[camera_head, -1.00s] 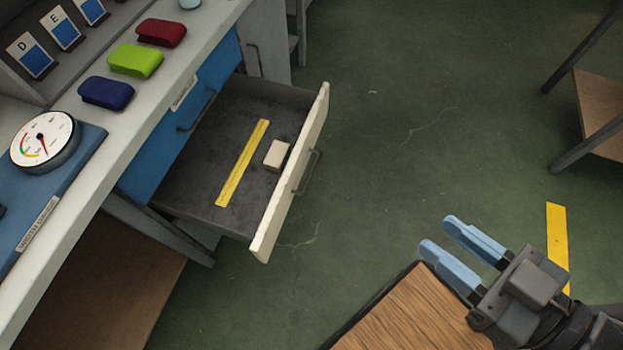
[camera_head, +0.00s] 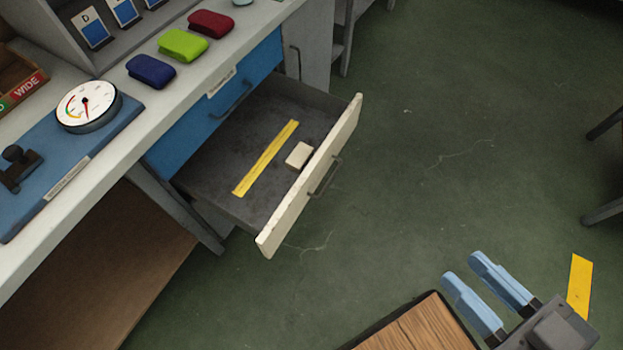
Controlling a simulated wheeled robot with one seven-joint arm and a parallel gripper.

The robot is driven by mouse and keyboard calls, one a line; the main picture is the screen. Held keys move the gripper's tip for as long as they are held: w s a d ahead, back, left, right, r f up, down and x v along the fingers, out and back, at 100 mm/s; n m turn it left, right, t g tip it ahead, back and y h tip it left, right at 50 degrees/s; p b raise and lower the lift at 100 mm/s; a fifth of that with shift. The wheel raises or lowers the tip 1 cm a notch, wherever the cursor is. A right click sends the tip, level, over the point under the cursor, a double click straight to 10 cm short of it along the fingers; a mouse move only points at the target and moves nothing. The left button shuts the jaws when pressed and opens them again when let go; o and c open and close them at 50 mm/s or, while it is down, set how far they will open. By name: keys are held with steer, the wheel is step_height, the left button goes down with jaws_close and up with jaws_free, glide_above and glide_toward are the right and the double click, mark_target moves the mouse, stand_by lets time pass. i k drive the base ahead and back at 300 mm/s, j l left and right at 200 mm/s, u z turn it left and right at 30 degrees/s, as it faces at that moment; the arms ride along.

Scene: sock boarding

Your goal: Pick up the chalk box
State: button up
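A small cream box, which looks like the chalk box (camera_head: 299,155), lies in the open drawer (camera_head: 215,178) near its front panel. A yellow ruler-like strip (camera_head: 266,158) lies in the drawer just left of the box, apart from it. My gripper (camera_head: 460,266) is at the lower right, well away from the drawer. Its two blue fingers are apart with nothing between them. They point up and left.
A wooden top (camera_head: 420,328) is below my gripper. Green floor (camera_head: 420,170) lies open between drawer and gripper.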

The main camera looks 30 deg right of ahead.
mark_target(299, 158)
steer(key=i+j+z, duration=0.3)
steer(key=j+z, duration=0.15)
steer(key=j, duration=1)
steer(key=j+z, duration=0.4)
steer(key=j, duration=1.1)
